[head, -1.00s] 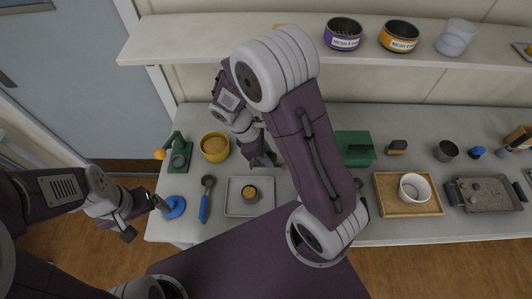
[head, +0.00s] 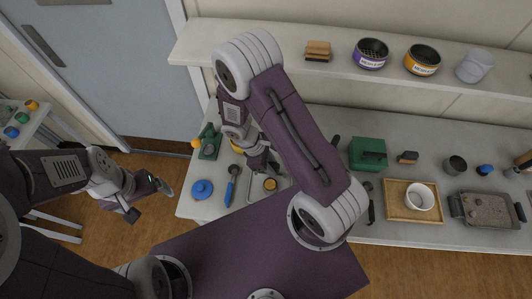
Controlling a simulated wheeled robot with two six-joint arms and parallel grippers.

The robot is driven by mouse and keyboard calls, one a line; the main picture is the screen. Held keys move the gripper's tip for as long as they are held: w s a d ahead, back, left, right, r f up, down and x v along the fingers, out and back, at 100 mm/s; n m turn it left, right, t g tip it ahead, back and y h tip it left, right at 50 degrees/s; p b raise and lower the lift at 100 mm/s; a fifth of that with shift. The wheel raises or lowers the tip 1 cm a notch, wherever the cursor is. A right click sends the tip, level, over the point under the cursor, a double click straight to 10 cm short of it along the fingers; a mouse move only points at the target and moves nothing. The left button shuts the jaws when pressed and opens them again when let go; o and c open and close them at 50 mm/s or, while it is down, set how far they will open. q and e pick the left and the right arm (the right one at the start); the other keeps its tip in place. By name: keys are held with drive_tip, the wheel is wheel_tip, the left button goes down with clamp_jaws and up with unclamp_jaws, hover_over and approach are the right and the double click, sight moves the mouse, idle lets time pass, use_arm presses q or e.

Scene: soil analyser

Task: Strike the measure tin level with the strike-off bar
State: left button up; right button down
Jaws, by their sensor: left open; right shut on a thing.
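The measure tin (head: 270,184) is a small round tin with brown contents, on a pale tray (head: 253,193) at the bench's front edge. My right gripper (head: 264,166) is just behind the tin, above the tray. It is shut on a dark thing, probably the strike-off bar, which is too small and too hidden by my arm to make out. Whether it touches the tin I cannot tell. My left gripper (head: 150,202) is open and empty, off the bench's left end.
A blue lid (head: 202,189) and blue-handled scoop (head: 231,184) lie left of the tray. A green stand (head: 209,143) and partly hidden yellow bowl (head: 237,146) are behind. To the right are a green box (head: 367,154) and wooden tray with white cup (head: 420,196). A shelf (head: 290,60) runs above.

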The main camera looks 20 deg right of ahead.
drive_tip(key=shift+d, duration=0.45)
drive_tip(key=shift+w+f+b, duration=0.1)
drive_tip(key=shift+f+b, duration=0.15)
drive_tip(key=shift+b, duration=0.05)
drive_tip(key=shift+w+a+f+b, duration=0.1)
drive_tip(key=shift+a+f+b, duration=0.25)
drive_tip(key=shift+f+b, duration=0.25)
wheel_tip(320, 180, down, 4)
drive_tip(key=b, duration=0.3)
drive_tip(key=shift+d+r, duration=0.15)
drive_tip(key=shift+r, duration=0.1)
drive_tip(key=shift+f, duration=0.15)
use_arm(q)
wheel_tip(320, 180, down, 5)
drive_tip(key=shift+w+d+r, duration=0.1)
drive_tip(key=shift+w+d, duration=0.05)
drive_tip(key=shift+d, duration=0.1)
drive_tip(key=shift+f+b, duration=0.25)
drive_tip(key=shift+b, duration=0.2)
use_arm(e)
drive_tip(key=shift+f, duration=0.25)
